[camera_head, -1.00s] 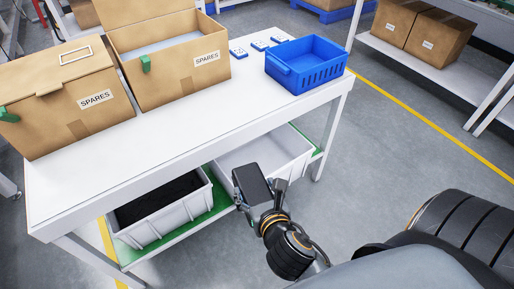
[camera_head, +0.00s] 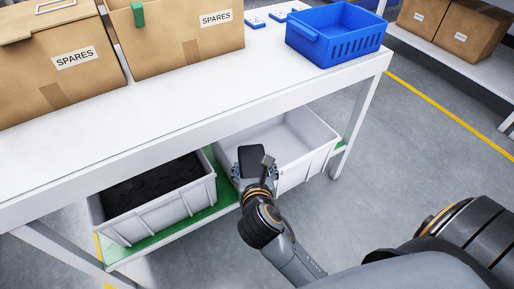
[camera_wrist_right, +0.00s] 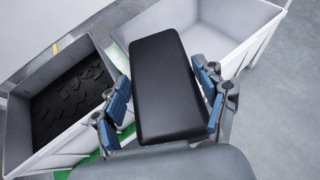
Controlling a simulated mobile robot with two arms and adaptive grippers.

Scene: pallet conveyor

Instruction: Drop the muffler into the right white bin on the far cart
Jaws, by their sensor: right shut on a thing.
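The muffler (camera_head: 252,160) is a dark, flat, rounded block. My right gripper (camera_head: 254,170) is shut on it, and the right wrist view shows the blue finger pads on both sides of the muffler (camera_wrist_right: 166,85). The right white bin (camera_head: 312,165) stands on the cart's lower shelf and looks empty where its inside shows. The muffler overlaps this bin's front left part in the head view; its height over the rim is hard to tell. In the right wrist view the right bin (camera_wrist_right: 235,50) lies behind the muffler, to the right. My left gripper is not in view.
The left white bin (camera_head: 160,212) holds dark pieces. The white tabletop (camera_head: 200,95) overhangs both bins. On it are spares boxes (camera_head: 70,80) and a blue basket (camera_head: 335,45). A cart leg (camera_head: 360,120) stands right of the bins; open floor lies beyond.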

